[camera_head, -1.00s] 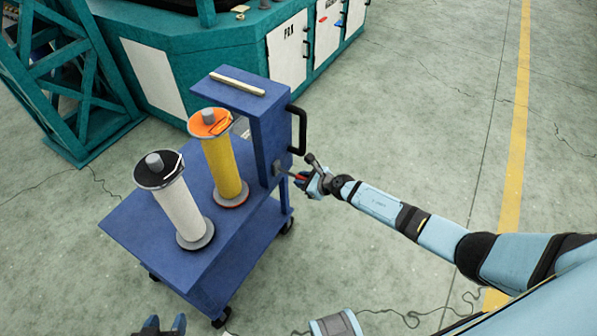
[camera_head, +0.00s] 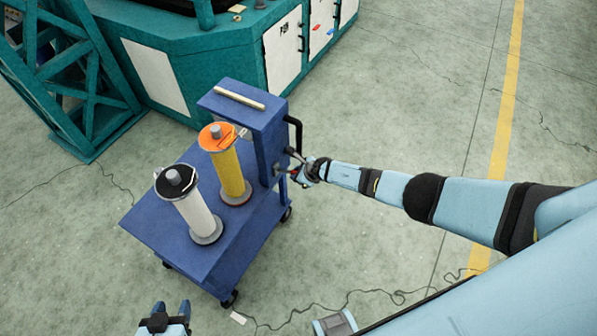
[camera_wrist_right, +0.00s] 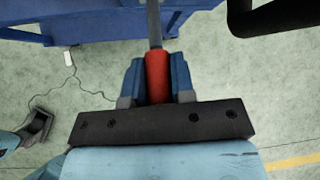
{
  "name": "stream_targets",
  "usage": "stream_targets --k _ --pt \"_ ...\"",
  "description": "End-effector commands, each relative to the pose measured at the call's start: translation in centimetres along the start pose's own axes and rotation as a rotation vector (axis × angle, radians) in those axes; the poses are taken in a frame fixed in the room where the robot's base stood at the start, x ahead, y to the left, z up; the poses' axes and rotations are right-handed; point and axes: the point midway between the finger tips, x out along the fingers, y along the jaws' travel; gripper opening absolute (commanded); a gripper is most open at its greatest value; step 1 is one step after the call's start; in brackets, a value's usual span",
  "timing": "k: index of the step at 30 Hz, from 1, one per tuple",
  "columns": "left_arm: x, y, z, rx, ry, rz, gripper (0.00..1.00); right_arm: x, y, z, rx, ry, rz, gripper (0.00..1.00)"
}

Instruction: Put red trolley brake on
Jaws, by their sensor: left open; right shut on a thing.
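The blue trolley (camera_head: 160,228) stands on the floor left of centre in the head view. It has an upright box and a black handle (camera_head: 294,135) on its right side. The brake lever's red grip (camera_wrist_right: 158,78) and grey rod (camera_wrist_right: 154,25) show in the right wrist view. My right gripper (camera_head: 303,172) is at the trolley's right side, below the black handle. Its fingers close on both sides of the red grip. My left gripper (camera_head: 171,309) is open and empty at the bottom edge, in front of the trolley and apart from it.
A white spool (camera_head: 197,215) and a yellow spool (camera_head: 231,177) stand on the trolley. A teal machine (camera_head: 215,55) with white doors is behind it. A teal frame (camera_head: 72,85) is at the left. A thin cable (camera_head: 375,293) lies on the floor. The floor to the right is clear.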

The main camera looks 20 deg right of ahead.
Motion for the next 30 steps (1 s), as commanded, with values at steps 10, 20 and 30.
stream_targets --k 10,20,30 --pt "-0.1 0.0 -0.1 0.0 -0.001 0.001 0.51 -0.1 -0.2 0.2 -0.003 0.005 0.001 0.0" --pt "-0.1 0.0 -0.2 0.0 0.0 0.0 0.51 -0.1 -0.1 0.2 -0.003 0.005 0.001 0.48" --pt "-1.0 0.0 -1.5 0.0 0.0 0.0 0.51 -1.6 -0.2 0.4 -0.004 0.005 0.0 0.48"
